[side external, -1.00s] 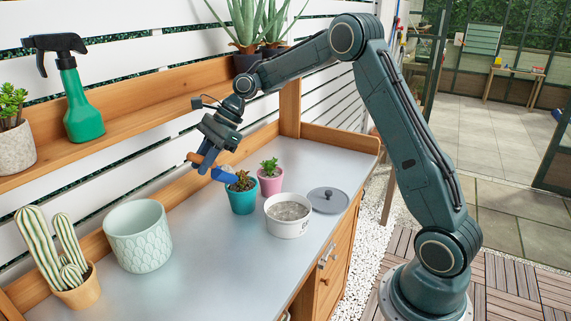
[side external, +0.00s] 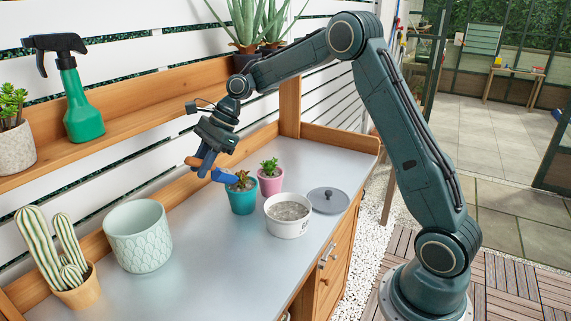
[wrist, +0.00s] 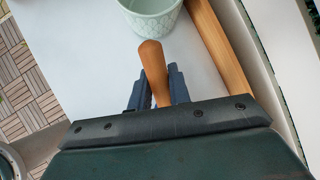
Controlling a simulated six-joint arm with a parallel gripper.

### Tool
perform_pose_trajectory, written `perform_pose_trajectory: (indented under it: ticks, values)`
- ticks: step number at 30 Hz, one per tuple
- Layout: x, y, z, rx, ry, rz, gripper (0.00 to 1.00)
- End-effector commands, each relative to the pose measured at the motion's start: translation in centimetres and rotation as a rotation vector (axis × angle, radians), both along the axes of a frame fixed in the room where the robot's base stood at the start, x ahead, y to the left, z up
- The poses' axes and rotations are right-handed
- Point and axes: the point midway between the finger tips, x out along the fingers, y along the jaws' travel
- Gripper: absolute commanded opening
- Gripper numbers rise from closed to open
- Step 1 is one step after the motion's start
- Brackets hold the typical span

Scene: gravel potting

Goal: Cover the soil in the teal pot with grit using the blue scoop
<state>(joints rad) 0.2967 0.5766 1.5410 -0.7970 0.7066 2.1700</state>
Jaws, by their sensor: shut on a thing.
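My gripper (side external: 206,160) is shut on the wooden handle of the blue scoop (side external: 224,176). The scoop's blue head hangs at the rim of the teal pot (side external: 242,200) and looks tilted; I cannot tell if it touches the pot. A reddish-green succulent grows in the teal pot, and its soil is hidden from here. The white tub of grey grit (side external: 288,216) stands open to the right of the teal pot. In the wrist view the wooden handle (wrist: 154,70) sticks out between the fingers, and the scoop's head is out of sight.
A pink pot (side external: 270,184) with a small plant stands right behind the teal pot. A grey lid (side external: 328,201) lies beside the tub. A large pale green pot (side external: 138,236) and a cactus pot (side external: 78,290) stand at the left. The bench's front middle is clear.

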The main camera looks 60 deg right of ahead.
Motion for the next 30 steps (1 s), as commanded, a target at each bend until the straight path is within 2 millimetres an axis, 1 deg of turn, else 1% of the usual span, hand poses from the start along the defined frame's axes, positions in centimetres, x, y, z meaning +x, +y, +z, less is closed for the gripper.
perform_pose_trajectory:
  ticks: [3, 21, 30]
  values:
    - [0.1, 0.6, -0.4, -0.055, 0.011, 0.003, 0.0]
    - [0.6, 2.7, -2.7, -0.315, 0.068, 0.003, 0.0]
    - [0.6, 3.0, -3.2, -0.378, 0.083, 0.0, 0.0]
